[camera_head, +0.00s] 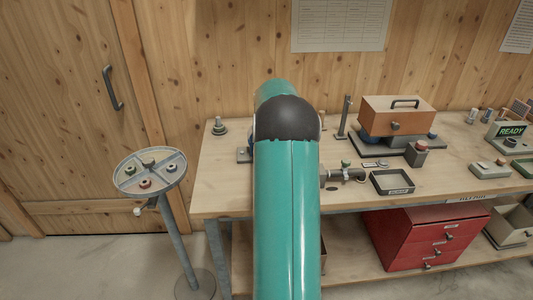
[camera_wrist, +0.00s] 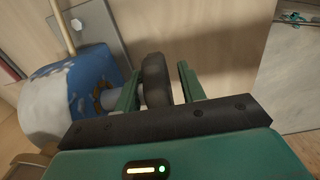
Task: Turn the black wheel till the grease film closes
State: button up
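The black wheel (camera_wrist: 156,80) stands edge-on between the two green fingers of my gripper (camera_wrist: 160,85) in the wrist view. The left finger is close beside the wheel, and a narrow gap shows between the wheel and the right finger. Left of the wheel is a blue rounded housing (camera_wrist: 92,75) with pale, patchy marks and a shaft end facing the wheel. I cannot tell whether these marks are the grease film. In the head view, my teal arm hides the wheel and my gripper.
The wooden bench (camera_head: 225,180) carries a brown box with a handle (camera_head: 397,115), a black tray (camera_head: 391,182) and a pipe fitting (camera_head: 345,173). A round parts stand (camera_head: 150,171) is at the left. A red drawer cabinet (camera_head: 425,235) sits on the lower shelf.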

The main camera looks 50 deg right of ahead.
grip_shut()
dwell(0.4)
jog(key=g+h, duration=0.1)
jog(key=g, duration=0.1)
jog(key=g+h, duration=0.1)
jog(key=h, duration=0.1)
jog(key=shift+w+r+g, duration=0.1)
jog(key=shift+r+g, duration=0.1)
jog(key=shift+g, duration=0.2)
jog(key=g+h, duration=0.4)
jog(key=shift+r, duration=0.15)
jog(key=g+h, duration=0.3)
jog(key=g, duration=0.1)
jog(key=shift+w+a+r+h, duration=0.1)
jog(key=shift+h, duration=0.3)
jog(key=g+h, duration=0.2)
jog(key=g, duration=0.1)
jog(key=shift+a+r+h, duration=0.1)
jog(key=shift+h, duration=0.3)
jog(key=shift+g, duration=0.4)
